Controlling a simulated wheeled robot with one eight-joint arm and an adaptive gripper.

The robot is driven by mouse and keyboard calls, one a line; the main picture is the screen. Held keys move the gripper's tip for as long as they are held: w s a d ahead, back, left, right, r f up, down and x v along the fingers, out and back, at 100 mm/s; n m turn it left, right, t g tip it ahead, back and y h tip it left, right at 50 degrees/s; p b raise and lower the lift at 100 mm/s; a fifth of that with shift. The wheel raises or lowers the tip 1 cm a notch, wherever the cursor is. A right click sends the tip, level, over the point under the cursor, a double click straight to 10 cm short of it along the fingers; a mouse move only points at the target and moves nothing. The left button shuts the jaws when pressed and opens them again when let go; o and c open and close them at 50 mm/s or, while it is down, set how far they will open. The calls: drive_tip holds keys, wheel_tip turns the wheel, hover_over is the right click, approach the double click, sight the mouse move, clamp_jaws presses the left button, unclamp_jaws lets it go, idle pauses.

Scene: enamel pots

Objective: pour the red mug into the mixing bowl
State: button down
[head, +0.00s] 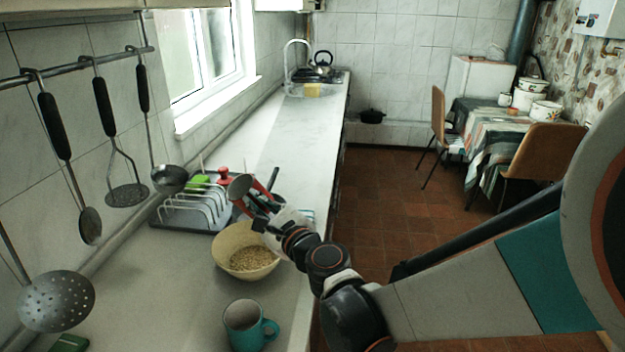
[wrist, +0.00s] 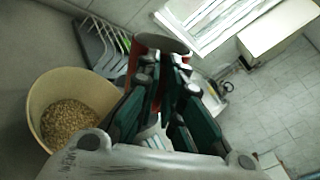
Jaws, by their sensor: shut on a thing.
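The red mug (head: 240,187) is held up in the air, tipped well over to one side, above the far rim of the mixing bowl. It also shows in the wrist view (wrist: 159,43), partly hidden by the fingers. My gripper (head: 264,205) is shut on it; its dark fingers show in the wrist view (wrist: 166,82). The cream mixing bowl (head: 226,246) stands upright on the counter, with a layer of tan grains (head: 250,259) in it. No falling stream shows, and I cannot tell whether anything is left inside the mug.
A teal mug (head: 243,327) stands on the counter (head: 180,290) in front of the bowl. A dish rack (head: 190,212) stands behind the bowl to the left. Utensils hang from a wall rail (head: 80,67) at left. The far counter is clear up to the sink.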

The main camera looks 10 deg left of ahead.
drive_tip(key=shift+s+r+m+y+p, duration=0.1)
drive_tip(key=shift+r+m+p, duration=0.3)
drive_tip(key=shift+m, duration=0.65)
drive_tip(key=shift+s+r+m+y+p, duration=0.1)
drive_tip(key=shift+r+m, duration=0.55)
drive_tip(key=shift+m, duration=0.35)
drive_tip(key=shift+r+m+y+p, duration=0.1)
drive_tip(key=shift+r+m+p, duration=0.3)
drive_tip(key=shift+m, duration=0.65)
drive_tip(key=shift+r, duration=0.1)
